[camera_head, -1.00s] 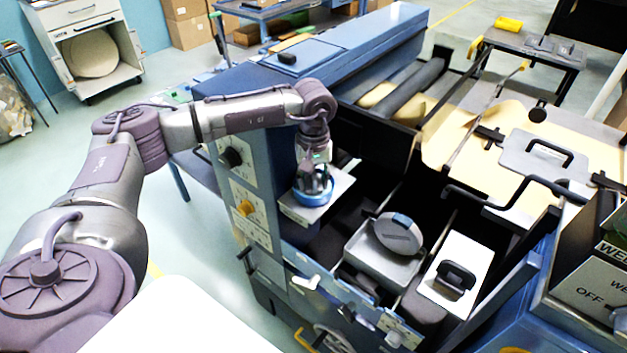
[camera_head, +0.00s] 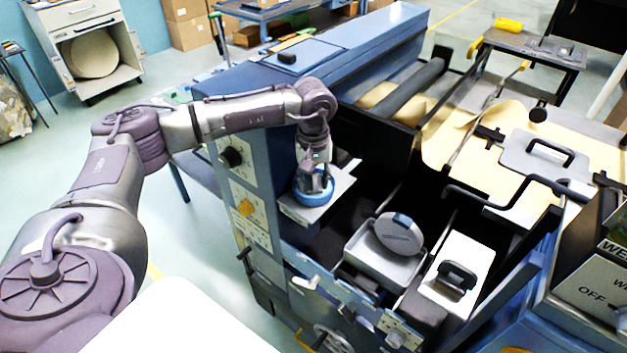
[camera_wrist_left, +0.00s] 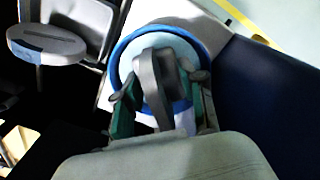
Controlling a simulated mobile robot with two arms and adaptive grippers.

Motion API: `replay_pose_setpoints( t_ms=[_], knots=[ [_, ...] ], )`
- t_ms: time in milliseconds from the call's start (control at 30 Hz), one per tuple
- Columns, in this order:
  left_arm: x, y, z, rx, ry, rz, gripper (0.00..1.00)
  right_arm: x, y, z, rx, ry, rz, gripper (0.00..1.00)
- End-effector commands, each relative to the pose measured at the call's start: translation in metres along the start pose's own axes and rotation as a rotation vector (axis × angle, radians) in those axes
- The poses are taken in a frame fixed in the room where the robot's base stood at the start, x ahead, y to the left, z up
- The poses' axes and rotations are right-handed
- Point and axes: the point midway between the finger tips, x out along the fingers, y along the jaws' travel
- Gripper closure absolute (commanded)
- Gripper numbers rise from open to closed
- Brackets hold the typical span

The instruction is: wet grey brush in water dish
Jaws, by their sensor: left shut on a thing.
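The water dish (camera_head: 328,196), round with a blue rim, stands on a small metal shelf at the side of the blue machine. It also shows in the left wrist view (camera_wrist_left: 117,62), with pale water inside. My left gripper (camera_head: 314,178) points down over the dish. In the left wrist view its fingers (camera_wrist_left: 158,100) are shut on the grey brush (camera_wrist_left: 150,72), which is inside the dish outline. The brush's lower end is hidden, so its depth in the water cannot be told. My right gripper is not in view.
Right of the dish, a metal tray (camera_head: 362,252) holds a round grey piece with a blue band (camera_head: 398,234). A white plate with a black handle (camera_head: 458,278) lies beyond it. Machine walls and a bent black bar (camera_head: 500,195) surround these.

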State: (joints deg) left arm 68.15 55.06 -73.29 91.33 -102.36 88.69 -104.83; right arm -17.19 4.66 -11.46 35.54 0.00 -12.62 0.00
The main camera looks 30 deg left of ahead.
Motion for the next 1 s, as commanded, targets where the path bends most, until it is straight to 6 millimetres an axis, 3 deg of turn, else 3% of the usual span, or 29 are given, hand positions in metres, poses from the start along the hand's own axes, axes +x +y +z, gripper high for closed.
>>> replay_pose_setpoints(
  t_ms=[367, 1000],
  knots=[
    [0.001, -0.001, 0.001, 0.001, -0.004, -0.004, 0.88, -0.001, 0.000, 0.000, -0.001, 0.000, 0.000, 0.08],
    [-0.050, 0.000, 0.000, 0.000, -0.001, 0.000, 0.88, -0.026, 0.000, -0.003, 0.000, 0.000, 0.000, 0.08]
  ],
)
